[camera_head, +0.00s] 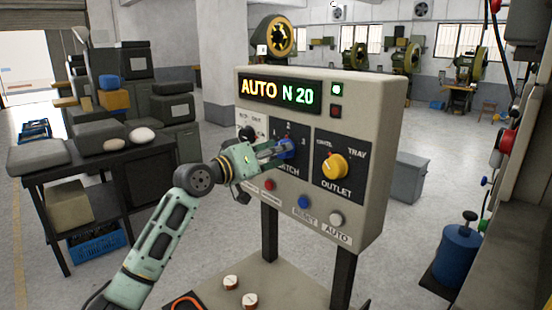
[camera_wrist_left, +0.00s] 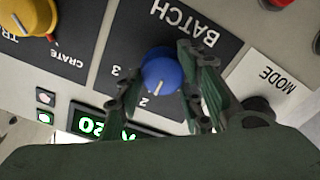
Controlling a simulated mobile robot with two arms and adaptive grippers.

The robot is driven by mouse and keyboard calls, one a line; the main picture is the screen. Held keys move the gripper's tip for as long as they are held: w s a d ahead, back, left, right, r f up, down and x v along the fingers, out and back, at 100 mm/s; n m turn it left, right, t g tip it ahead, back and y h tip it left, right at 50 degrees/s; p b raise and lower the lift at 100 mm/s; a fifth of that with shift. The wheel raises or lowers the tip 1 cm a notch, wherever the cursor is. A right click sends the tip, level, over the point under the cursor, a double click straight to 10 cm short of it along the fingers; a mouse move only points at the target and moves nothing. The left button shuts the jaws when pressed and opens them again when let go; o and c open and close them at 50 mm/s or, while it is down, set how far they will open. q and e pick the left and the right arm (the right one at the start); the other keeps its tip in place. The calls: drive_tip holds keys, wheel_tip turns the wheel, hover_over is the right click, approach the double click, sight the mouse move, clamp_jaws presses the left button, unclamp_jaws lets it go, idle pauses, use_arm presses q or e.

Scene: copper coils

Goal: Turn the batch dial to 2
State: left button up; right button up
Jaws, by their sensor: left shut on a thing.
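The batch dial (camera_head: 287,148) is a blue knob on the front of a beige control box (camera_head: 385,130). My left gripper (camera_head: 278,151) reaches it from the left and partly covers it and its label. In the left wrist view, which shows the panel upside down, the blue dial (camera_wrist_left: 160,70) sits between the two fingers of the left gripper (camera_wrist_left: 162,76), shut on it. The dial's white pointer line points roughly toward the printed 2 (camera_wrist_left: 143,101). The 3 (camera_wrist_left: 116,72) is also readable. The right gripper is not in view.
The display (camera_head: 280,93) reads "AUTO N 20", with a lit green lamp (camera_head: 337,90) beside it. A yellow outlet dial (camera_head: 334,166) is right of the batch dial. Red, blue and white buttons line the lower panel. A dark table (camera_head: 150,165) stands to the left.

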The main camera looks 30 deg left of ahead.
use_arm(q)
drive_tip(key=shift+r+m, duration=0.25)
drive_tip(key=shift+m, duration=0.05)
idle(0.4)
drive_tip(key=o, duration=0.8)
drive_tip(key=shift+o, duration=1.1)
drive_tip(key=shift+s+d, duration=0.1)
drive_tip(key=shift+d, duration=0.1)
drive_tip(key=shift+a+f, duration=0.1)
drive_tip(key=shift+f, duration=0.05)
drive_tip(key=v, duration=1.2)
